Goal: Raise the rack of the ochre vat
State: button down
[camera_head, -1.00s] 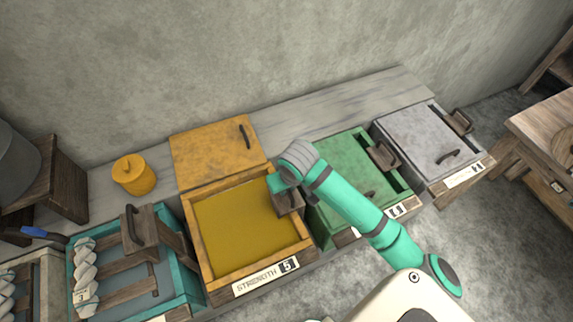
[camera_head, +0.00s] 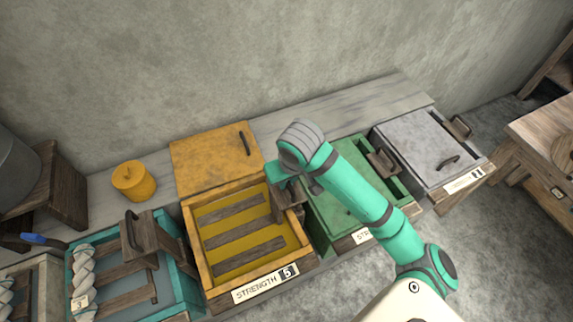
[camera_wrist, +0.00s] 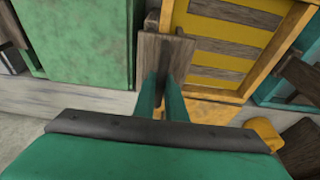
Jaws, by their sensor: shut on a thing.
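The ochre vat (camera_head: 194,252) stands in the middle of the row, with its lid (camera_head: 215,157) off behind it. Its wooden rack (camera_head: 236,234) shows as several dark slats above the yellow liquid. The rack also shows in the wrist view (camera_wrist: 232,47). The rack's upright wooden handle block (camera_wrist: 160,50) rises at the vat's right side. My gripper (camera_head: 287,188) is shut on this handle, and its fingers show on both sides of it in the wrist view (camera_wrist: 163,95). My arm hides part of the handle in the head view.
A green vat (camera_head: 345,200) stands close on the right, and a grey vat (camera_head: 425,150) beyond it. A teal vat (camera_head: 180,285) with white yarn is on the left, its handle (camera_head: 140,235) upright. An ochre jar (camera_head: 133,182) stands behind it. A wall (camera_head: 230,60) runs along the back.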

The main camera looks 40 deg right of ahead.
jog(key=shift+r, duration=3.75)
jog(key=c, duration=0.6)
grip_release()
jog(key=shift+o, duration=0.2)
notch_tip(320, 180, up, 7)
jog(key=shift+f, duration=0.1)
